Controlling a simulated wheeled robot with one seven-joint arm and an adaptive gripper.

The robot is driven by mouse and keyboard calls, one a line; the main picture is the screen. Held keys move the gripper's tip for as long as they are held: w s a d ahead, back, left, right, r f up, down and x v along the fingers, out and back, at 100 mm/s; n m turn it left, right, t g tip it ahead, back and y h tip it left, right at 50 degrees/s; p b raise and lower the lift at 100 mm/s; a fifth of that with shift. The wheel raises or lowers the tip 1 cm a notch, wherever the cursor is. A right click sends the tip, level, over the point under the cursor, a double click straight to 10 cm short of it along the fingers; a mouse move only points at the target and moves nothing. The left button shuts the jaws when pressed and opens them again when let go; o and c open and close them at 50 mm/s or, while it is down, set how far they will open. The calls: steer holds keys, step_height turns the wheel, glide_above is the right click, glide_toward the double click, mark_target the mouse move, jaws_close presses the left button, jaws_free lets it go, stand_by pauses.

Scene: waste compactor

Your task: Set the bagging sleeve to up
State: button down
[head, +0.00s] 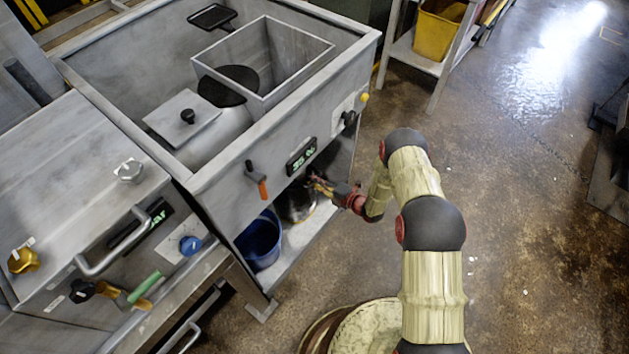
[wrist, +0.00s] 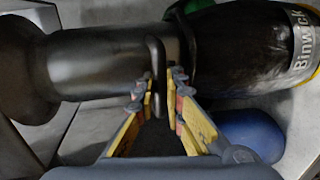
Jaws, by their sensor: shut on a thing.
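A dark grey metal cylinder (wrist: 105,62), which looks like the bagging sleeve, lies across the wrist view with a flared end at the left. A thin dark handle (wrist: 157,72) stands out from it. My gripper (wrist: 159,92) is shut on this handle, with a yellow-lined finger on each side. A black bag or drum with "Binwick" lettering (wrist: 245,45) adjoins the cylinder at the right, past a green band (wrist: 188,8). In the head view my gripper (head: 320,186) reaches under the machine's front panel, beside a dark shiny round body (head: 297,207). The sleeve is mostly hidden there.
A blue bucket (head: 260,240) stands on the low shelf left of my gripper; a blue surface (wrist: 245,132) shows in the wrist view. Above are a display (head: 301,157) and an orange-tipped lever (head: 262,187) on the front panel.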

step_height(320, 180, up, 15)
steer(key=p, duration=0.8)
steer(key=shift+p, duration=0.3)
steer(key=shift+w, duration=0.1)
steer(key=c, duration=1.9)
jaws_free()
steer(key=shift+f, duration=0.1)
steer(key=v, duration=1.2)
steer(key=shift+f, duration=0.1)
